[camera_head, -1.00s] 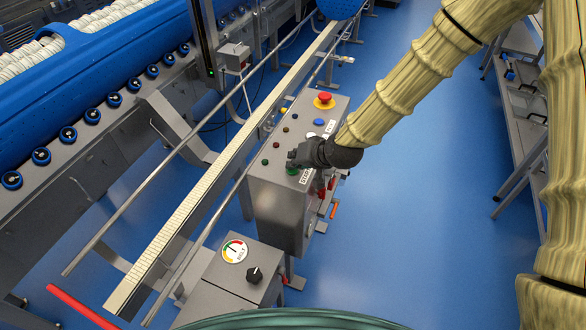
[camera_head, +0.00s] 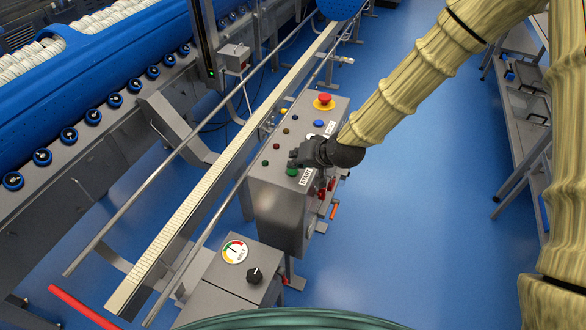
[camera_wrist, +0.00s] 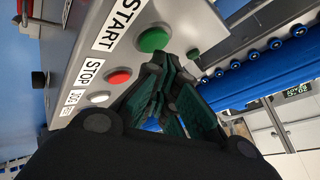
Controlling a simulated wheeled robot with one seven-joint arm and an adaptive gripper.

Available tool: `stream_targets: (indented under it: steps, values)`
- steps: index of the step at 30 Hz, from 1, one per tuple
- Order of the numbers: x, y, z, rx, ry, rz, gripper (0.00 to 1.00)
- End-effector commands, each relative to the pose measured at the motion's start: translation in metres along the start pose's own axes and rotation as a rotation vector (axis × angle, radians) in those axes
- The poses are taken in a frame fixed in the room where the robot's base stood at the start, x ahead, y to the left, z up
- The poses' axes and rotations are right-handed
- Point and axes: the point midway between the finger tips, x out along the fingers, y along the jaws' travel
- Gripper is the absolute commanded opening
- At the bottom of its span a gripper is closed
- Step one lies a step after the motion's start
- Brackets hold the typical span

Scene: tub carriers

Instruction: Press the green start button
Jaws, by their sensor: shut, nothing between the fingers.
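In the wrist view the round green button (camera_wrist: 153,39) shows beside the START label (camera_wrist: 118,24). My gripper (camera_head: 294,158) is shut and empty, just beyond the button in the head view. In the wrist view its dark green fingertips (camera_wrist: 162,62) are next to the button's edge. I cannot tell whether they touch it. The button's face is largely unobstructed in the wrist view.
A red button (camera_wrist: 119,77) and a white button (camera_wrist: 98,97) lie beside the green one. A red mushroom button (camera_head: 324,98) and a blue button (camera_head: 318,123) are farther along the box. A guide rail (camera_head: 190,206) runs left of it.

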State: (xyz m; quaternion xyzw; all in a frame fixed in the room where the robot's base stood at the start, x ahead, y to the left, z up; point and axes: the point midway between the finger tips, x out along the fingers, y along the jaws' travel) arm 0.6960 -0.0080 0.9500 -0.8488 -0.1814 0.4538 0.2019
Motion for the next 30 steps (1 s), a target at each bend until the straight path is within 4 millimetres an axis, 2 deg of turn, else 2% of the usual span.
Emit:
stream_targets:
  steps: [8,30]
  values:
    - [-0.003,-0.002,-0.002,0.0,0.001,0.0,0.0]
    - [-0.041,-0.03,-0.03,0.0,0.002,-0.001,0.0]
